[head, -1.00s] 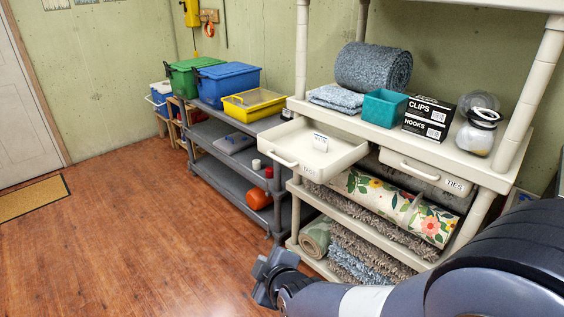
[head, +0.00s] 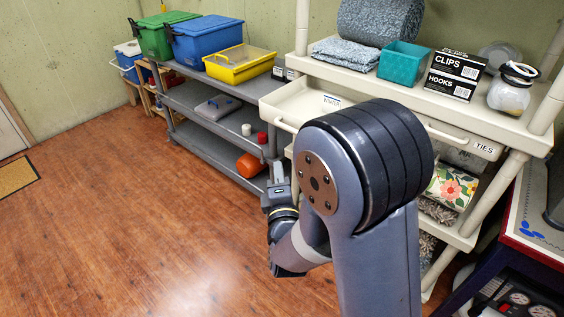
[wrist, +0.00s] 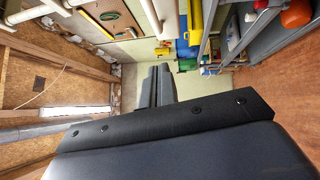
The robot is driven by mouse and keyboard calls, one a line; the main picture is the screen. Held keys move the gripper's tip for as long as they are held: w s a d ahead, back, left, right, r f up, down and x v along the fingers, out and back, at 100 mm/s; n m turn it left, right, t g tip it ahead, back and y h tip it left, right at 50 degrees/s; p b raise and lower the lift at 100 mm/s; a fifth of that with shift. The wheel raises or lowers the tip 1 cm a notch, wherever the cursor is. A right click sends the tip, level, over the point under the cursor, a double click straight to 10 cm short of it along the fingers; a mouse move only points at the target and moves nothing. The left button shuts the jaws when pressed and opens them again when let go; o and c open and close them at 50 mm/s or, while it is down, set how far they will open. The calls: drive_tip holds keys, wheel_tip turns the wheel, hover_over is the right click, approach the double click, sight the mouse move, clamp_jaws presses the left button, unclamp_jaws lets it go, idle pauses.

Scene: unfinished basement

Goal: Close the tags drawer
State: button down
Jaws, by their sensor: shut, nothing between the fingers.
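The pulled-out drawer (head: 287,106) is the left one of the beige shelf unit, taken as the tags drawer. It is a shallow cream tray with a handle on its front. My arm hides its right part, and its front label cannot be read now. A small white card lies inside it. My gripper (head: 277,172) is shut and empty, below and in front of the drawer's front in the head view, apart from it as far as I can tell. Its closed fingers also show in the wrist view (wrist: 158,86).
The ties drawer (head: 483,148) to the right is shut. The shelf top holds a teal bin (head: 403,63), boxes (head: 455,74) and a jar (head: 510,90). A grey shelf (head: 205,136) with coloured bins stands to the left. A red-edged bench (head: 535,235) is at right.

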sight(335, 105)
drive_tip(key=w, duration=0.3)
drive_tip(key=w+d+r+p, duration=0.1)
drive_tip(key=w, duration=0.3)
drive_tip(key=w+r, duration=0.1)
drive_tip(key=w, duration=0.3)
drive_tip(key=shift+d+p, duration=0.2)
drive_tip(key=shift+p, duration=0.15)
drive_tip(key=w+d+b, duration=0.3)
drive_tip(key=w+d, duration=0.2)
drive_tip(key=w, duration=0.1)
drive_tip(key=w+d+b, duration=0.4)
drive_tip(key=w+d, duration=0.1)
drive_tip(key=w, duration=0.1)
drive_tip(key=w+d+b, duration=0.3)
drive_tip(key=w+d, duration=0.2)
drive_tip(key=w, duration=0.2)
drive_tip(key=shift+f+b, duration=0.2)
drive_tip(key=shift+b, duration=0.1)
drive_tip(key=shift+w+d+r, duration=0.1)
drive_tip(key=shift+w+d, duration=0.2)
drive_tip(key=shift+w, duration=0.2)
drive_tip(key=shift+d+r, duration=0.1)
drive_tip(key=shift+r, duration=0.15)
